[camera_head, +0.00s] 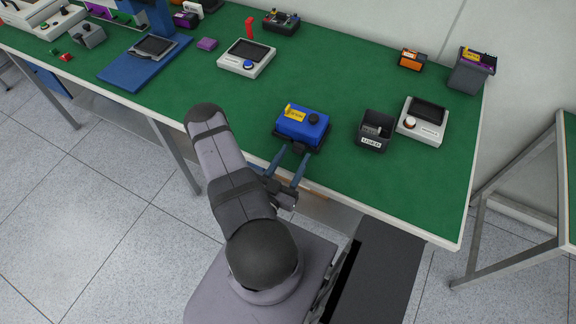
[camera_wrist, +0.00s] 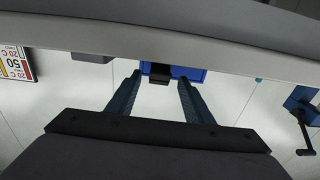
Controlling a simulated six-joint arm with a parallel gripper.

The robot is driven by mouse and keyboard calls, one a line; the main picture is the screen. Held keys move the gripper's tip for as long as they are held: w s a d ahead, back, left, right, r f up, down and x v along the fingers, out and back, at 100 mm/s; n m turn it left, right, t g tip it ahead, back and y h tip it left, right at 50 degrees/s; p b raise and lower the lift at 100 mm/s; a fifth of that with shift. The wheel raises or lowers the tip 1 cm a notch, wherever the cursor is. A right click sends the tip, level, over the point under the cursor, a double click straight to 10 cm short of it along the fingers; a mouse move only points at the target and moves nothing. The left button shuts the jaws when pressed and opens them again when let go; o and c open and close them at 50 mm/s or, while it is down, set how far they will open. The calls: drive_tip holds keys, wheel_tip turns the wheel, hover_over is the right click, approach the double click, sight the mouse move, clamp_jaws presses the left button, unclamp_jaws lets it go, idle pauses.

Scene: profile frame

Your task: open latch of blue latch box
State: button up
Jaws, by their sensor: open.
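The blue latch box (camera_head: 302,128) sits on the green table near its front edge, with a yellow label and a dark round knob on its top. A dark latch part is on its front side, facing my gripper. In the wrist view a strip of the blue box (camera_wrist: 192,73) shows beyond the fingers, with the black latch (camera_wrist: 159,76) in front of it. My gripper (camera_head: 295,152) is open at the table's front edge, its two blue fingers pointing at the box's front. In the wrist view the fingers (camera_wrist: 160,79) stand on either side of the latch; contact cannot be told.
A dark bin (camera_head: 373,142) and a white device with a screen (camera_head: 422,121) stand right of the box. Another white device (camera_head: 246,58) and a blue stand (camera_head: 140,65) are farther left. The table's front edge (camera_head: 385,212) runs close below my gripper. Green surface left of the box is clear.

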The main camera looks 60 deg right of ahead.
drive_tip(key=shift+w+a+f+b, duration=0.15)
drive_tip(key=shift+a+b, duration=0.45)
drive_tip(key=shift+a, duration=1.15)
drive_tip(key=shift+s+a+b, duration=0.2)
drive_tip(key=shift+a+b, duration=0.3)
drive_tip(key=shift+a, duration=1.25)
drive_tip(key=shift+a, duration=0.1)
